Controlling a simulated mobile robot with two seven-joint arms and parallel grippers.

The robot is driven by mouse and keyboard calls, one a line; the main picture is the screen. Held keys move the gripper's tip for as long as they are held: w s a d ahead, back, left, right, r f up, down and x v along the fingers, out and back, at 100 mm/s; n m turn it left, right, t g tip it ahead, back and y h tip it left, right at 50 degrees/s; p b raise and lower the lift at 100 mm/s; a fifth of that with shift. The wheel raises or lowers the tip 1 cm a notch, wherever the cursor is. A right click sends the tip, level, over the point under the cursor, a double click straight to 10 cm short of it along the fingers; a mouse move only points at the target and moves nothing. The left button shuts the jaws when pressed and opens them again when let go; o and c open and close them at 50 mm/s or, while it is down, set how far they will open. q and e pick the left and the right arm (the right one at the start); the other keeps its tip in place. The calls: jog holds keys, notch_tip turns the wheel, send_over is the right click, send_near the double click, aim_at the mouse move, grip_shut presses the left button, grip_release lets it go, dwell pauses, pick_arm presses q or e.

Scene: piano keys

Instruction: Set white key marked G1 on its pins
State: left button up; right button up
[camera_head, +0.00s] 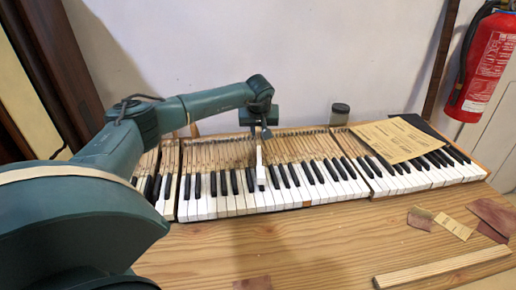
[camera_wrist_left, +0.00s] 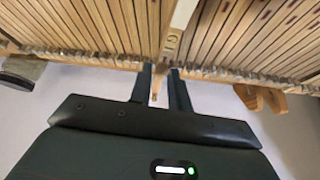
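The white key marked G1 (camera_head: 260,172) is in the middle of the keyboard in the head view, standing out above the neighbouring keys. Its bare wooden shaft with the letters "G1" (camera_wrist_left: 172,42) shows at the top of the left wrist view. My left gripper (camera_head: 265,133) is over the rear edge of the keyboard. The pins under the key are hidden. My right gripper is not in view.
Rows of wooden key shafts (camera_wrist_left: 80,25) lie close on both sides. A dark jar (camera_head: 340,113) stands behind the keyboard. A paper sheet (camera_head: 395,139) lies over the right-hand keys. A wooden strip (camera_head: 440,268) and scraps lie at front right. The front middle table (camera_head: 300,245) is clear.

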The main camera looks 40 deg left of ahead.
pick_arm(q)
jog(key=shift+f, duration=0.65)
jog(key=shift+c, duration=0.5)
grip_shut()
